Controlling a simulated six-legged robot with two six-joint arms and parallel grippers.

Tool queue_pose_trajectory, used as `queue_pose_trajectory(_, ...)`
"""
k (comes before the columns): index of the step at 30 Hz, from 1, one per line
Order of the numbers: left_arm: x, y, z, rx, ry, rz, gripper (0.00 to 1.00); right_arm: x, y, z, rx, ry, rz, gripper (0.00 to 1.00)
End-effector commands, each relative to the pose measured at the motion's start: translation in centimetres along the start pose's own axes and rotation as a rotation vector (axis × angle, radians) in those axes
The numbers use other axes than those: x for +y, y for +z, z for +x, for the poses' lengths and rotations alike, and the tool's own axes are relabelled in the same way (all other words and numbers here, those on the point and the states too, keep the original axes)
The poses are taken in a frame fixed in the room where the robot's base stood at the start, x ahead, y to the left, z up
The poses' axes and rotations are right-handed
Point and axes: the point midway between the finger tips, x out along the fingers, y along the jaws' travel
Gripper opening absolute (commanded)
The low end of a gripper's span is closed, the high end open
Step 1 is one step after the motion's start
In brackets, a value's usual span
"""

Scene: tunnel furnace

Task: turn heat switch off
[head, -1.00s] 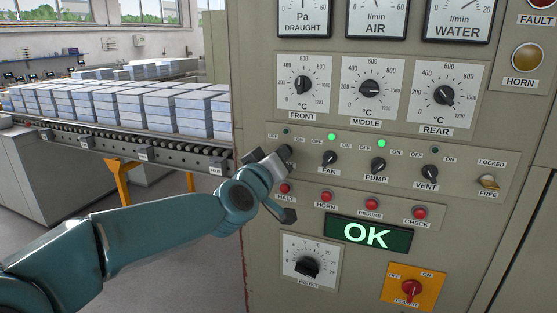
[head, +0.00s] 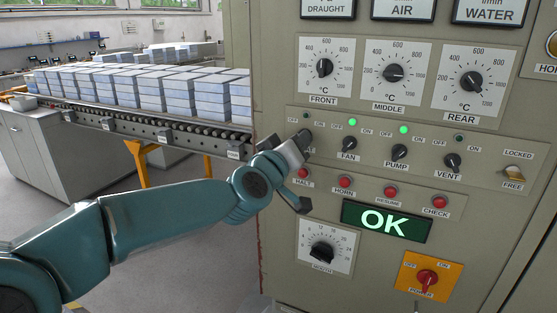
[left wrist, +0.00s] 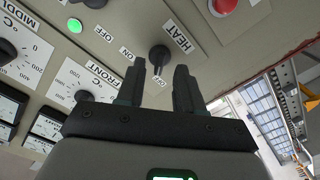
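The black heat switch knob (left wrist: 159,54) shows in the left wrist view beside its HEAT label, with ON and OFF labels near it. My left gripper (left wrist: 160,82) is open, with one finger on each side of the line to the knob. The fingertips look just short of it; contact cannot be made out. In the head view my left gripper (head: 302,141) is at the left end of the switch row and covers the heat knob. The small lamp (head: 306,115) above that switch is dark. The knob's exact pointing is unclear. My right gripper is in neither view.
The fan knob (head: 348,144) and pump knob (head: 399,152) sit to the right under lit green lamps. The vent knob (head: 453,161) has a dark lamp. Red buttons (head: 345,194) lie just below. A conveyor with stacked blocks (head: 150,92) stands left.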

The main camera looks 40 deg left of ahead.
Motion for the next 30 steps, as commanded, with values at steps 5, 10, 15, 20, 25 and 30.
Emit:
queue_pose_trajectory(5, 0.1, -0.2, -4.6, 0.002, 0.003, -0.003, 0.36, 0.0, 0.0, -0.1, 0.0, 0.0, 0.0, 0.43)
queue_pose_trajectory(10, 0.2, -0.2, -9.2, 0.0, 0.003, -0.002, 0.36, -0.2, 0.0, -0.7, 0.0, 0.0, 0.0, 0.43)
queue_pose_trajectory(15, 0.2, -0.2, -12.6, 0.0, 0.002, -0.003, 0.36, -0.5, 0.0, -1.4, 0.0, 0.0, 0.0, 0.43)
queue_pose_trajectory(20, 0.1, -0.1, -14.3, -0.001, 0.001, -0.001, 0.36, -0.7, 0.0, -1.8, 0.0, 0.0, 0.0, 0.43)
queue_pose_trajectory(25, 0.0, 0.1, -14.8, -0.002, 0.0, -0.002, 0.36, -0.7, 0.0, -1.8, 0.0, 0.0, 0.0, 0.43)
queue_pose_trajectory(30, 0.0, 0.1, -14.7, -0.002, 0.0, -0.002, 0.36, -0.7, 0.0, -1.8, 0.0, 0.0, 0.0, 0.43)
